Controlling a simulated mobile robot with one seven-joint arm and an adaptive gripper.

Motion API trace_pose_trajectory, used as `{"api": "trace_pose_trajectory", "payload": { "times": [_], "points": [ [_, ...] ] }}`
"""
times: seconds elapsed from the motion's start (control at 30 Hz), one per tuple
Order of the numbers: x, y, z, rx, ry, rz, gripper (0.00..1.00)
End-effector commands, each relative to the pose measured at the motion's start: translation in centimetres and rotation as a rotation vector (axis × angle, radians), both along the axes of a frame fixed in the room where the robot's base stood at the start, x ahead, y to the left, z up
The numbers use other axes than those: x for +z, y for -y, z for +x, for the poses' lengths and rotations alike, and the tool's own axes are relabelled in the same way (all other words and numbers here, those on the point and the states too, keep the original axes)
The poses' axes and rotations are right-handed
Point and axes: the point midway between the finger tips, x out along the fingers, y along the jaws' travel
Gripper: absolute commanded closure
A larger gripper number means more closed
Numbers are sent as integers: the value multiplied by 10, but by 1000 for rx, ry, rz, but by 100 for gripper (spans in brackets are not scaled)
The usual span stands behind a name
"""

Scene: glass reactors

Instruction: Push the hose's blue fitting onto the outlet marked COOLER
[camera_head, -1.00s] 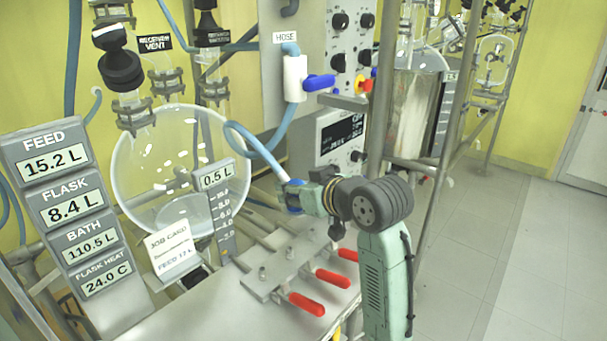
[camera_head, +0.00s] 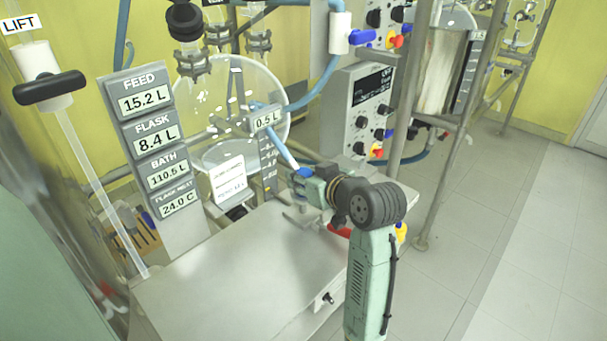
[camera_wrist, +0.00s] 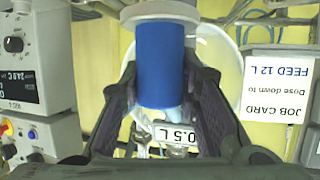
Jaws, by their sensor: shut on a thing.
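The hose's blue fitting (camera_head: 303,173) is held in my gripper (camera_head: 309,183), beside the round glass flask. In the wrist view the blue fitting (camera_wrist: 162,62) fills the space between the two dark fingers of my gripper (camera_wrist: 165,85), which are shut on it. A pale collar joins it at the top of that view. The light hose (camera_head: 283,150) runs up and left from the fitting, and a blue loop passes in front of the flask. No label reading COOLER can be read in either view, so I cannot tell where that outlet is.
The glass flask (camera_head: 235,105) and the 0.5 L gauge (camera_head: 267,120) stand close behind the hose. A display column (camera_head: 150,135) and job card (camera_head: 229,181) are to the left. The control box (camera_head: 362,105) is to the right.

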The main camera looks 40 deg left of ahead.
Motion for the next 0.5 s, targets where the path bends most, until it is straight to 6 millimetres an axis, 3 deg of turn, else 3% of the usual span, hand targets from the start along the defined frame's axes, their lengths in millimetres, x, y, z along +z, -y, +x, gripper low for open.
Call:
{"api": "trace_pose_trajectory", "payload": {
  "times": [0.5],
  "points": [
    [-27, 0, 0, 1, 0, 2, 100]
  ]
}}
